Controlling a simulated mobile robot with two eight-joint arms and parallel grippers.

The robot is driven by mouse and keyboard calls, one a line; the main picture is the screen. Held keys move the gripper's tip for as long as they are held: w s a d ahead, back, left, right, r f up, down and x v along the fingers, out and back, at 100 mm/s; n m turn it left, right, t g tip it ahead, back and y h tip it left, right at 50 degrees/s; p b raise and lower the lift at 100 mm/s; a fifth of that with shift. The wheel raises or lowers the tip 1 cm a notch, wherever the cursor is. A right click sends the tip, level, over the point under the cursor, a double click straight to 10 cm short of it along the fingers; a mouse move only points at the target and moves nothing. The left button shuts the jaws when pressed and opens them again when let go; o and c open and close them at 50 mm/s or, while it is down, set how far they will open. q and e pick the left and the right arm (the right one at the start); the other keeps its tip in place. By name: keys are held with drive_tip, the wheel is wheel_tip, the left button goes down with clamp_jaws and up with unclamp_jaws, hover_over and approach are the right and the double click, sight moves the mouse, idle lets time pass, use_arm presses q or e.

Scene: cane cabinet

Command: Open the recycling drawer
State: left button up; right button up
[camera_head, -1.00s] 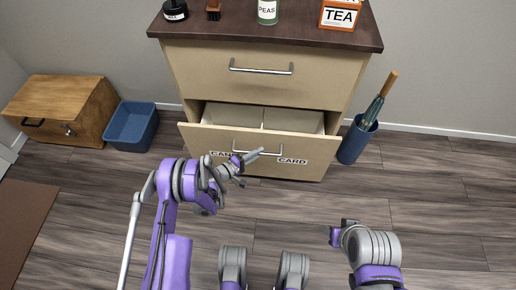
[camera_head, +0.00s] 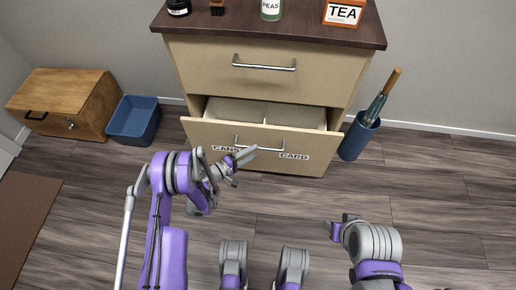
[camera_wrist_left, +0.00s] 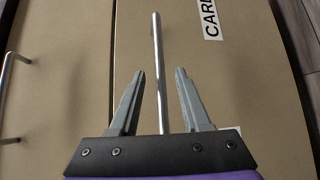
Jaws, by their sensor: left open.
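The lower cabinet drawer (camera_head: 200,133), labelled CANS and CARD, stands partly open. Its pale bins show inside in the head view. Its metal bar handle (camera_wrist_left: 157,40) runs up the middle of the left wrist view. My left gripper (camera_head: 247,156) is open in front of the drawer. In the left wrist view its fingers (camera_wrist_left: 160,74) lie on either side of the bar in the picture, and the bar reaches down toward the palm. No finger visibly clamps it. My right gripper (camera_head: 338,229) is low at the right, away from the cabinet; its jaws are not clear.
The upper drawer (camera_head: 220,60) is shut, with its own handle (camera_head: 264,66). A blue bin (camera_head: 133,121) and a wooden box (camera_head: 62,104) stand left of the cabinet. A blue umbrella stand (camera_head: 355,138) stands close at its right. The floor in front is clear.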

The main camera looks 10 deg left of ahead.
use_arm(q)
drive_tip(key=f+v, duration=0.1)
drive_tip(key=v, duration=0.5)
drive_tip(key=shift+r+p, duration=0.35)
drive_tip(key=shift+r, duration=0.2)
drive_tip(key=shift+s+a, duration=0.1)
drive_tip(key=shift+a, duration=0.05)
